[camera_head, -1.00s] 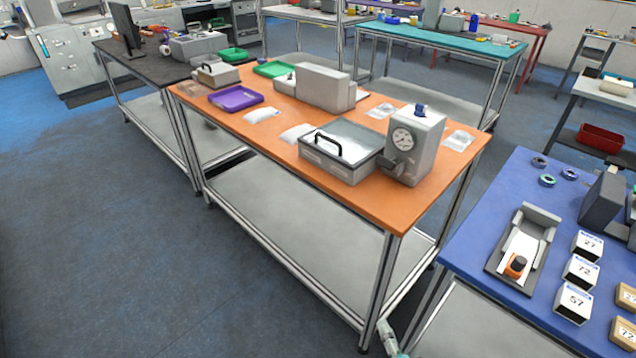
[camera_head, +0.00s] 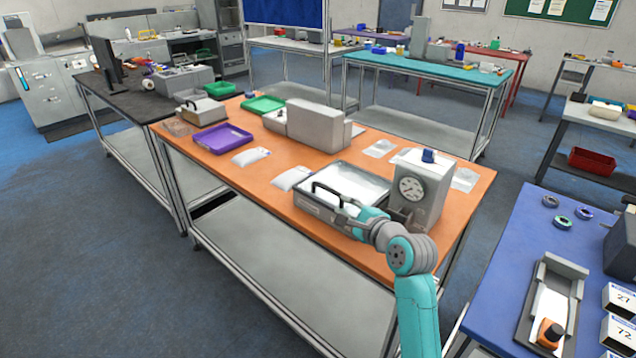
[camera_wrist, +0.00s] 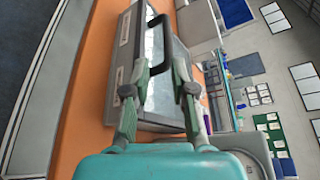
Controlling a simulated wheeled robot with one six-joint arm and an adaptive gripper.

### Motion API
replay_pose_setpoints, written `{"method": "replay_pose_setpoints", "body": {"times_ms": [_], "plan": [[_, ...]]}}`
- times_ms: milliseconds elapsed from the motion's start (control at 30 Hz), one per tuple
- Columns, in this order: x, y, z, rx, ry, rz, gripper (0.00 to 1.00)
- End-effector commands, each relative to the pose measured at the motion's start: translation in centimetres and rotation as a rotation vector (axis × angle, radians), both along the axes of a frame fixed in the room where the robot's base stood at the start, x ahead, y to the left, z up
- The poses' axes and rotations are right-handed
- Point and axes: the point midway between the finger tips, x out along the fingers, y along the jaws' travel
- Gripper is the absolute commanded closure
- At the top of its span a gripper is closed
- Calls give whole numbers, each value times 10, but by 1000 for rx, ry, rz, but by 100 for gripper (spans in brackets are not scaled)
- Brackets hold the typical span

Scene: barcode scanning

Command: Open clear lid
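A grey box (camera_head: 322,209) with a clear lid (camera_head: 362,185) sits on the orange table, and the lid looks closed. A black U-shaped handle (camera_head: 326,188) stands at its front left; it also shows in the wrist view (camera_wrist: 166,34). My gripper (camera_wrist: 160,62) reaches in from the front right of the box, its fingers spread apart. In the wrist view one end of the handle appears between the fingertips. I cannot tell whether they touch it. In the head view my arm hides the fingers and the box's front right corner.
A grey gauge unit (camera_head: 424,180) stands close to the right of the box and my wrist. Clear bags (camera_head: 291,179) lie left of the box. A purple tray (camera_head: 222,138) and a grey machine (camera_head: 315,125) are farther back on the orange table (camera_head: 259,193).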

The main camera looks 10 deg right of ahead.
Motion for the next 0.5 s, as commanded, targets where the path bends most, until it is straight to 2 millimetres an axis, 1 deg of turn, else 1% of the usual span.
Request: {"method": "replay_pose_setpoints", "body": {"times_ms": [33,100,267,367,500], "plan": [[4,0,5,11,3,2,75],[7,0,9,24,6,4,75],[17,3,8,27,9,5,75],[31,8,5,27,7,6,75],[54,14,0,27,7,6,75]]}}
